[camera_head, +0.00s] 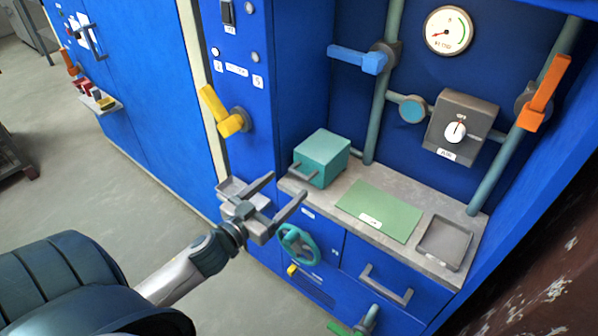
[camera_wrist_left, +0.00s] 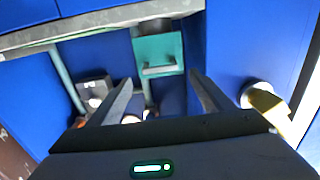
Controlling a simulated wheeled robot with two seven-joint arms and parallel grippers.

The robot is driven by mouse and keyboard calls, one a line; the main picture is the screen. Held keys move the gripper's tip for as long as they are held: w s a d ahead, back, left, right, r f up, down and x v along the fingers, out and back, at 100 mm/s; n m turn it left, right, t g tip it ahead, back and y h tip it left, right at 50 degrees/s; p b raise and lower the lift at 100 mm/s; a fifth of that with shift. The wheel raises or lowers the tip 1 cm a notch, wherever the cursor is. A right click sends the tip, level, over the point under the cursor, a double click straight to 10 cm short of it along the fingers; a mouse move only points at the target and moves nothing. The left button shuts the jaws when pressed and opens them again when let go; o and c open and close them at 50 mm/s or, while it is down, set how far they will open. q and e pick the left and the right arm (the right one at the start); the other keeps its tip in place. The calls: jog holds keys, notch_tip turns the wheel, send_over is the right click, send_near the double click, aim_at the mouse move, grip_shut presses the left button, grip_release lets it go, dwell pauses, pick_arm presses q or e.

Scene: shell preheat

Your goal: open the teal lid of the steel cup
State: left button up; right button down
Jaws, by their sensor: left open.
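A teal box-shaped piece (camera_head: 324,155) with a grey bar handle (camera_head: 303,171) on its front left side stands at the left end of the counter. It also shows in the left wrist view (camera_wrist_left: 158,48), with its handle between the lines of my fingers. My right gripper is in neither view.
The grey counter (camera_head: 428,254) holds a green mat (camera_head: 380,210) and a shallow grey tray (camera_head: 444,242). A yellow lever (camera_head: 226,118) sticks out left of the teal piece. A teal handwheel (camera_head: 298,244) sits below the counter edge. Pipes and an orange lever (camera_head: 545,92) are behind.

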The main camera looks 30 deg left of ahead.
aim_at(298, 175)
pick_arm(q)
jog(key=shift+w+d+p, duration=0.15)
jog(key=shift+w+p, duration=0.05)
jog(key=shift+w, duration=1.6)
jog(key=shift+w+d+p, duration=0.1)
jog(key=shift+w+p, duration=0.1)
jog(key=shift+w, duration=1.55)
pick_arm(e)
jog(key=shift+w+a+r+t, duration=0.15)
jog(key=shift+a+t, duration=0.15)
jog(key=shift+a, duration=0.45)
